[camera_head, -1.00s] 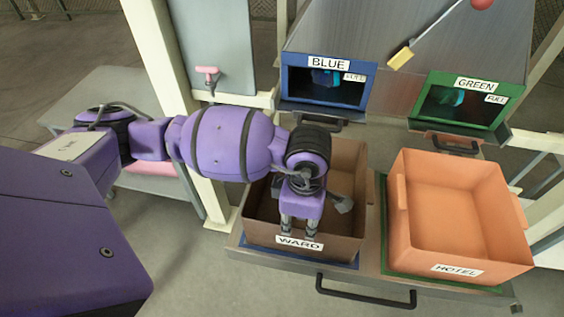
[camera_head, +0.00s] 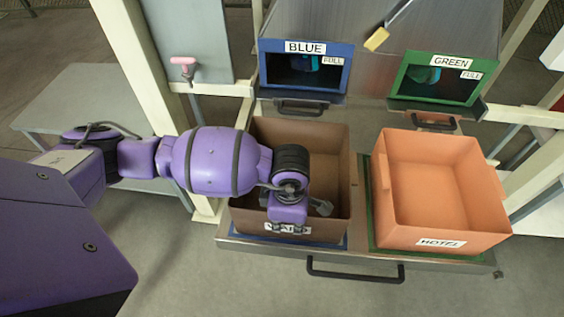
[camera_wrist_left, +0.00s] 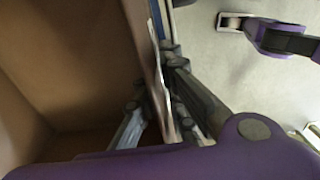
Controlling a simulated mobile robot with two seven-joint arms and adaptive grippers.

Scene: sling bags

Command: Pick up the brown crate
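The brown crate (camera_head: 333,165) stands on the blue-edged left part of the front shelf, with a white label on its front wall. My left gripper (camera_head: 287,229) is at that front wall and hides part of the label. In the left wrist view, the fingers (camera_wrist_left: 152,100) lie on both sides of the crate's wall. The inner finger looks a little apart from the wall; contact of the outer one is unclear. The crate's floor (camera_wrist_left: 60,60) shows bare there. My right gripper is out of view.
An orange crate (camera_head: 440,190) labelled HOTEL stands close by on the right, on a green-edged part. Blue (camera_head: 304,68) and green (camera_head: 437,78) framed openings sit behind the crates. A dark handle (camera_head: 355,271) runs along the shelf front. A pale upright post (camera_head: 140,85) stands left.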

